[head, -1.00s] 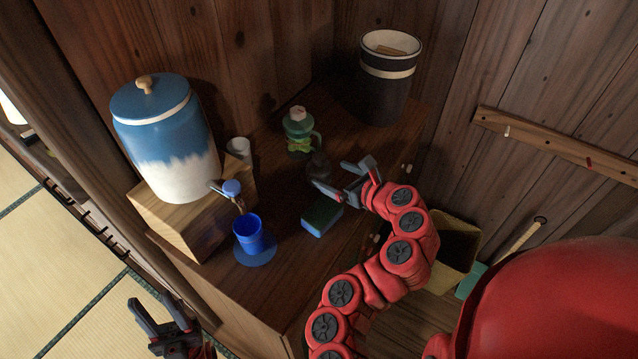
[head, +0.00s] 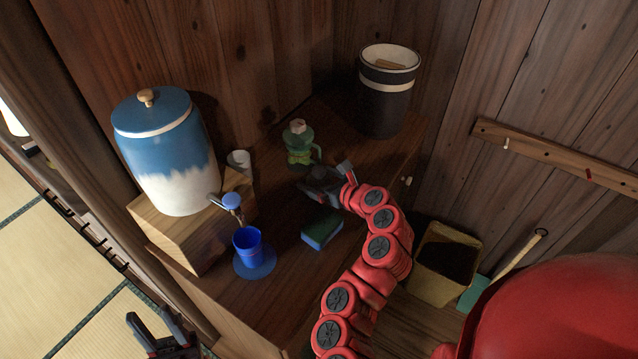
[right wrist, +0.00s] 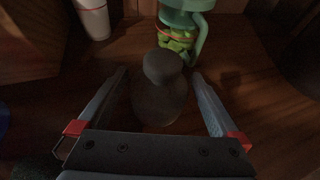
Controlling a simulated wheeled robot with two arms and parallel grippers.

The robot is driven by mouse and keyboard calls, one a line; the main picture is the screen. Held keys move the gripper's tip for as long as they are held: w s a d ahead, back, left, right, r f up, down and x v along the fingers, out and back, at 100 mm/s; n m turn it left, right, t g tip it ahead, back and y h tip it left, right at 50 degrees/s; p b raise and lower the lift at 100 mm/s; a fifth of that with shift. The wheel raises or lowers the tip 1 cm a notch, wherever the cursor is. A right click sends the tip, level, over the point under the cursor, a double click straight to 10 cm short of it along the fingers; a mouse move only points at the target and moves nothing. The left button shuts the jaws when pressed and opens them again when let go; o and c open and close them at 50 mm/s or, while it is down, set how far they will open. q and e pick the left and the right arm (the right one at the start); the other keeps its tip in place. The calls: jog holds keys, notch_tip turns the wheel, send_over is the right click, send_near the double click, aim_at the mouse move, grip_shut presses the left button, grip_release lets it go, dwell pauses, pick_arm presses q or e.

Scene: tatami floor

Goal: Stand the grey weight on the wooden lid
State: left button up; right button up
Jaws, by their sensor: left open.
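The grey weight (right wrist: 160,95), dark with a round knob on top, stands upright on the brown cabinet top. My right gripper (right wrist: 160,82) is open with one finger on each side of it, and gaps show between fingers and weight. In the head view my right gripper (head: 322,184) largely hides the weight. A wooden piece, seemingly the wooden lid (head: 391,64), shows inside the mouth of the dark crock (head: 384,105) at the back right. My left gripper (head: 158,325) is open and empty at the lower left, over the floor.
A green jug (head: 299,143) stands just behind the weight, with a white cup (head: 239,161) to the left. A blue sponge (head: 322,231) and blue cup (head: 248,243) are nearer. A blue-white dispenser (head: 170,155) stands on a wooden block (head: 190,235).

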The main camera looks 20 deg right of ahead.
grip_shut()
jog(key=shift+r, duration=0.1)
jog(key=shift+r, duration=0.1)
dwell(0.3)
